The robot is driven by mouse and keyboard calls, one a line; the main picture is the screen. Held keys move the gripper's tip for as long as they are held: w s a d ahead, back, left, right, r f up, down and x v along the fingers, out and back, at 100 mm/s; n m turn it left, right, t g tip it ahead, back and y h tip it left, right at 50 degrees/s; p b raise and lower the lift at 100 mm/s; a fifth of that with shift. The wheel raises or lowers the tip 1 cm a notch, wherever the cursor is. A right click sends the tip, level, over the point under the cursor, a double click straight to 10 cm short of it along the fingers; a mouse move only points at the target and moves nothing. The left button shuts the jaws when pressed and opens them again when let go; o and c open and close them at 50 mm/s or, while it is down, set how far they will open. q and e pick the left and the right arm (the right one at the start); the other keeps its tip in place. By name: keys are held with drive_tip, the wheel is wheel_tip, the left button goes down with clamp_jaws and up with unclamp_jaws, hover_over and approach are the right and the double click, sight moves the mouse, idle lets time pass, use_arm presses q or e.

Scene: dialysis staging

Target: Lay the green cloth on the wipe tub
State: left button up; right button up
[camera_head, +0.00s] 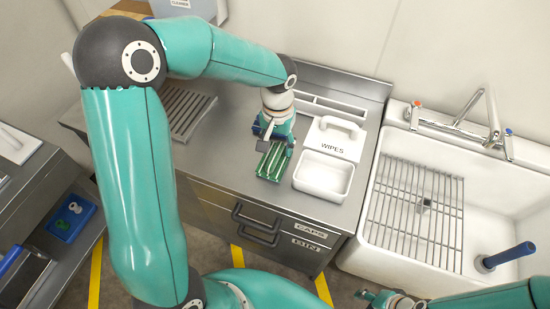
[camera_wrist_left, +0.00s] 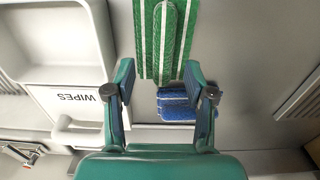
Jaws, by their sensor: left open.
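The green cloth (camera_head: 273,163), with white stripes, lies folded on the steel counter left of the white tray. In the left wrist view the green cloth (camera_wrist_left: 166,40) lies just beyond my open fingertips. The white wipe tub (camera_head: 335,138), marked WIPES, stands right of my left gripper, with a handle on its lid; it also shows at the left of the wrist view (camera_wrist_left: 75,106). My left gripper (camera_head: 276,147) is open and empty, pointing down above the counter by the cloth. My right gripper (camera_head: 376,298) is partly in view at the bottom edge; its jaws are unclear.
A blue cloth (camera_wrist_left: 178,104) lies beside the green one, below my left gripper. An open white tray (camera_head: 323,176) stands in front of the tub. A sink (camera_head: 480,215) with a wire rack is to the right. A ribbed drainer (camera_head: 185,112) is at the left.

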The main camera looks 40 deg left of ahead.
sight(276, 152)
use_arm(q)
drive_tip(key=shift+a+f, duration=0.2)
drive_tip(key=shift+f, duration=1.7)
clamp_jaws()
